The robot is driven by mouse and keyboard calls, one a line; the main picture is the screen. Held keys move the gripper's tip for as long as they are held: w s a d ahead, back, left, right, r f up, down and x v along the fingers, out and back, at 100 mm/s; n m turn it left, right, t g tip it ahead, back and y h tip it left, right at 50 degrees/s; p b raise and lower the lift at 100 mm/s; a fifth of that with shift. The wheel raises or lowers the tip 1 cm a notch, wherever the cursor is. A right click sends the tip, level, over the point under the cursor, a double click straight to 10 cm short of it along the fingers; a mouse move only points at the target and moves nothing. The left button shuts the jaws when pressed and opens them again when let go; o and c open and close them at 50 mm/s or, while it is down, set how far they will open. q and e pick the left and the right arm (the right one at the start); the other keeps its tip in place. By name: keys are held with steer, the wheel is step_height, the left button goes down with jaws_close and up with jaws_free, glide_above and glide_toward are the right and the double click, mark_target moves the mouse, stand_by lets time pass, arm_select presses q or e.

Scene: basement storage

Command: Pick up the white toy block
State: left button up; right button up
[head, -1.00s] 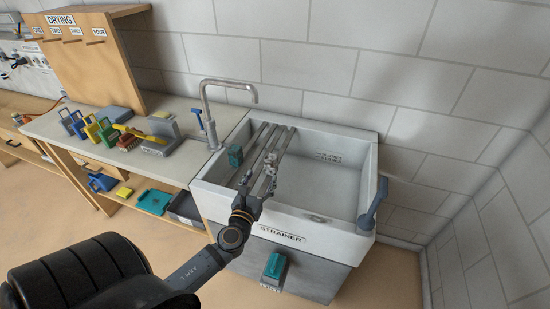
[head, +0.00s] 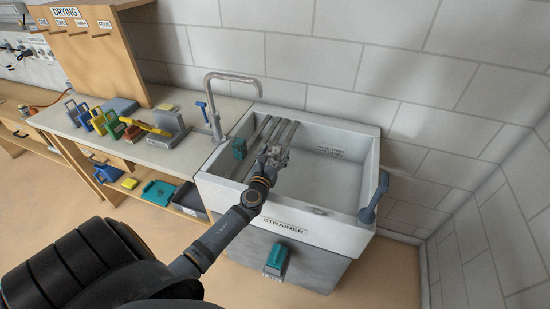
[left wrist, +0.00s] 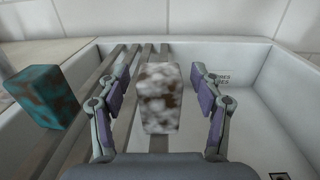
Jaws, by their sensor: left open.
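The white toy block (left wrist: 160,98), mottled with brown stains, stands on the slatted strainer bars (left wrist: 88,98) in the sink, as the left wrist view shows. My left gripper (left wrist: 160,92) is open, with one finger on each side of the block and gaps between. In the head view my left gripper (head: 271,160) is over the bars on the left part of the sink and largely hides the block. My right gripper is not in view.
A teal block (left wrist: 47,97) stands on the bars to the left; it also shows in the head view (head: 239,149). The sink (head: 345,175) has raised walls and a tall faucet (head: 235,78) at its back left. Its right basin is clear.

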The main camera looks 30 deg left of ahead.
mark_target(274, 152)
arm_select(q)
steer(key=shift+s+r, duration=0.1)
steer(key=shift+s, duration=0.05)
steer(key=shift+c, duration=0.7)
steer(key=c, duration=1.1)
steer(key=r+p, duration=0.3)
steer(key=r, duration=0.1)
steer(key=shift+s+r, duration=0.15)
steer(key=shift+s, duration=0.05)
steer(key=s+d+r+p, duration=0.2)
steer(key=s+r, duration=0.7)
steer(key=s, duration=0.4)
steer(key=shift+w+a+f+p, duration=0.1)
steer(key=shift+w+f+p, duration=0.1)
steer(key=shift+w+p, duration=0.65)
steer(key=shift+w+a+f+p, duration=0.15)
steer(key=shift+w+p, duration=0.35)
steer(key=shift+w, duration=0.65)
steer(key=shift+w+d+f+p, duration=0.1)
steer(key=shift+w+f+p, duration=0.1)
steer(key=shift+w+p, duration=0.65)
